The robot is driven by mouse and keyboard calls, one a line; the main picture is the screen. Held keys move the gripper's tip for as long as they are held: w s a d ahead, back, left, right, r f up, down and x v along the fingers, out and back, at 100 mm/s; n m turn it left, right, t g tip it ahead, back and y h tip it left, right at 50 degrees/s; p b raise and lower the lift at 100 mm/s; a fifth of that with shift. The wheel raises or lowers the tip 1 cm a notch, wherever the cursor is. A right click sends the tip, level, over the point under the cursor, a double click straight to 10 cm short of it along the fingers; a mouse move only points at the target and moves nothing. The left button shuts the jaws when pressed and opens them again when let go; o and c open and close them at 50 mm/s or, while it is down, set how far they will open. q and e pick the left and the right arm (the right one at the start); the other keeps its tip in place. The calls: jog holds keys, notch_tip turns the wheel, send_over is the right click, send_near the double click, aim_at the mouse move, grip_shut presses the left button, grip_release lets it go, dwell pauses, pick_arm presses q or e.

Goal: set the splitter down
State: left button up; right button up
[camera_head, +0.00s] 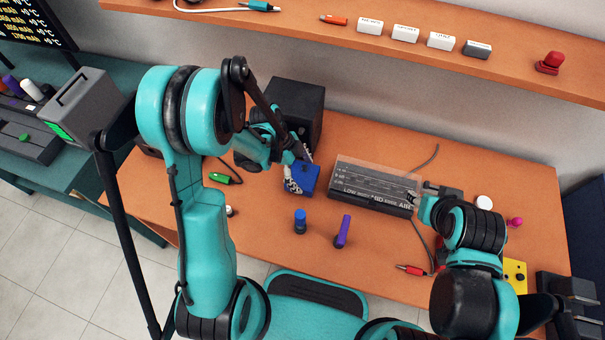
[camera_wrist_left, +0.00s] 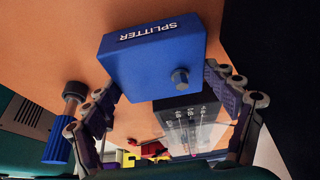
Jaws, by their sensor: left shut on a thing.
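The splitter (camera_head: 304,180) is a blue box in the left-middle of the desk in the head view. In the left wrist view the splitter (camera_wrist_left: 155,60) shows its white label and a round blue knob, with a gripper finger at either side. My left gripper (camera_head: 297,162) is shut on it from above. I cannot tell whether its underside touches the desk (camera_head: 270,240). My right gripper (camera_head: 428,193) is at the right end of the grey radio-like unit (camera_head: 372,187); whether its fingers are open or shut is unclear.
A black box (camera_head: 297,105) stands behind the splitter. A blue cylinder (camera_head: 300,222) and a purple marker-like object (camera_head: 343,232) stand in front. A green plug (camera_head: 222,178) with a cable lies to the left. The front middle of the desk is mostly clear.

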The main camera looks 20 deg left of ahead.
pick_arm(q)
jog(key=s, duration=0.2)
jog(key=s+r+p, duration=0.1)
jog(key=s, duration=0.1)
notch_tip(320, 180, up, 13)
jog(key=p, duration=0.5)
